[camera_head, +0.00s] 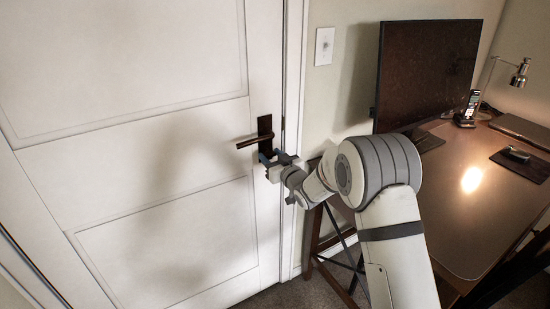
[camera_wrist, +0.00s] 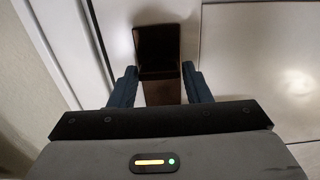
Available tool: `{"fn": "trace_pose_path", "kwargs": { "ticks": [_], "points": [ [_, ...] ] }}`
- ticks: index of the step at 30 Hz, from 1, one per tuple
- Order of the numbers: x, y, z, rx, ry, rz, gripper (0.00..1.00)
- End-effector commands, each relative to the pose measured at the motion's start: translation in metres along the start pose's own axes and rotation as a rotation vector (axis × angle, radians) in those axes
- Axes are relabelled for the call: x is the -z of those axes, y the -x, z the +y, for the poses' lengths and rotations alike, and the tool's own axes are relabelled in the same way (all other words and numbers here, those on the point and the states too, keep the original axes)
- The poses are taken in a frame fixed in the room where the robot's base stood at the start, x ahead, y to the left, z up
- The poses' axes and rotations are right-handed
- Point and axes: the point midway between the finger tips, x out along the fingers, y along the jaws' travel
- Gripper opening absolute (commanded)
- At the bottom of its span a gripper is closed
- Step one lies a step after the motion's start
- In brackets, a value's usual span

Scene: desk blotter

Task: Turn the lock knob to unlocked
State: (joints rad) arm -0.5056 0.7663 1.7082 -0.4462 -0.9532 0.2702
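The white door (camera_head: 130,150) has a dark bronze lever handle (camera_head: 248,143) on a tall plate (camera_head: 265,124) near its right edge. My gripper (camera_head: 268,160) is at the door just below the lever, and the lock knob cannot be made out behind it. In the wrist view my gripper (camera_wrist: 160,86) has its two dark blue fingers spread apart. Dark bronze hardware (camera_wrist: 158,48) lies ahead, and its lower brown part (camera_wrist: 164,91) shows between the fingers. A narrow gap shows at the left finger; contact at the right one is unclear.
The door frame (camera_head: 292,130) and a light switch (camera_head: 324,46) are right of the handle. A desk (camera_head: 440,220) with a large dark monitor (camera_head: 425,70), a lamp (camera_head: 520,73) and a phone (camera_head: 468,110) stands close on the right, beside my arm.

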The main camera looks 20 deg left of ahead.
Motion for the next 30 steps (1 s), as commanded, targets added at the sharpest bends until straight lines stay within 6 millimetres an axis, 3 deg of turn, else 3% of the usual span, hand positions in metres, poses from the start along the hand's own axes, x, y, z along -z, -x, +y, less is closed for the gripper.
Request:
{"fn": "trace_pose_path", "kwargs": {
  "ticks": [10, 11, 20, 30],
  "points": [
    [-0.0001, 0.0003, 0.0003, 0.000, 0.000, 0.000, 0.15],
    [-0.0004, 0.0092, 0.0090, -0.004, 0.000, -0.002, 0.15],
    [-0.0029, 0.0005, 0.0019, -0.004, 0.050, 0.002, 0.15],
    [-0.0057, -0.0002, 0.0000, -0.003, 0.291, 0.007, 0.15]
  ]
}}
